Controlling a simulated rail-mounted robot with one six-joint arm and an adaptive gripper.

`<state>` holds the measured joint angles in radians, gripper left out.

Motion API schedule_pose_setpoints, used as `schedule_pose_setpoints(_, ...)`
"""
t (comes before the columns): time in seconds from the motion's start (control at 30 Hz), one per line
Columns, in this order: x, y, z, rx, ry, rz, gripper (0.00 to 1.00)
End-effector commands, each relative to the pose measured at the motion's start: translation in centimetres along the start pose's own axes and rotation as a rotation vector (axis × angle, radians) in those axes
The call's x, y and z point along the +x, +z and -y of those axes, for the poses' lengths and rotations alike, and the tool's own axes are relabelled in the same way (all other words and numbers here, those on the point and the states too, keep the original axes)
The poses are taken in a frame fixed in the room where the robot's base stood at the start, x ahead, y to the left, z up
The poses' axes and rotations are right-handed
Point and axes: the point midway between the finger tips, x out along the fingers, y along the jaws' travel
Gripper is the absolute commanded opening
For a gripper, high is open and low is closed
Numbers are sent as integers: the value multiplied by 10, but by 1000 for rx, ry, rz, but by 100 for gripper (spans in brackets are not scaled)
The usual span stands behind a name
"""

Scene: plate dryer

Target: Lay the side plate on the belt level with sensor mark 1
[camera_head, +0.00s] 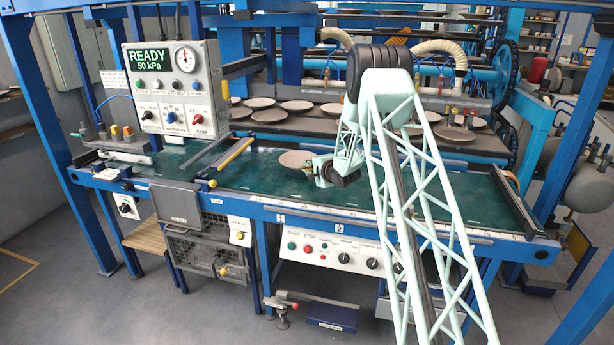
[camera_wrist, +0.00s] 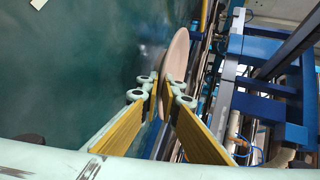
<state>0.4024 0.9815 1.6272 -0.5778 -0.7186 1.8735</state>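The side plate (camera_head: 296,159), pale pinkish-brown and round, is over the green belt (camera_head: 240,180) near its back edge in the head view. In the wrist view the plate (camera_wrist: 177,52) shows nearly edge-on, its near rim between my two fingertips. My gripper (camera_head: 309,167) is at the plate's right side; in the wrist view its yellow-padded fingers (camera_wrist: 163,92) close on the rim. I cannot tell whether the plate touches the belt. Small white number labels (camera_head: 280,218) sit on the belt's blue front rail; their digits are hard to read.
Racks with several plates (camera_head: 297,106) stand behind the belt. A control box (camera_head: 177,88) reads READY 50 kPa at the left. The belt in front of the plate is clear.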

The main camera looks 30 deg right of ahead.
Motion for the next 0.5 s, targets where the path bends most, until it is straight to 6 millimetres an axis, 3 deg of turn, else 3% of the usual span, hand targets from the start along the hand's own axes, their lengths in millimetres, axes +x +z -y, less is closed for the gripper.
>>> schedule_pose_setpoints(0.5, 13, 0, -32, 0, -1, 0, 0)
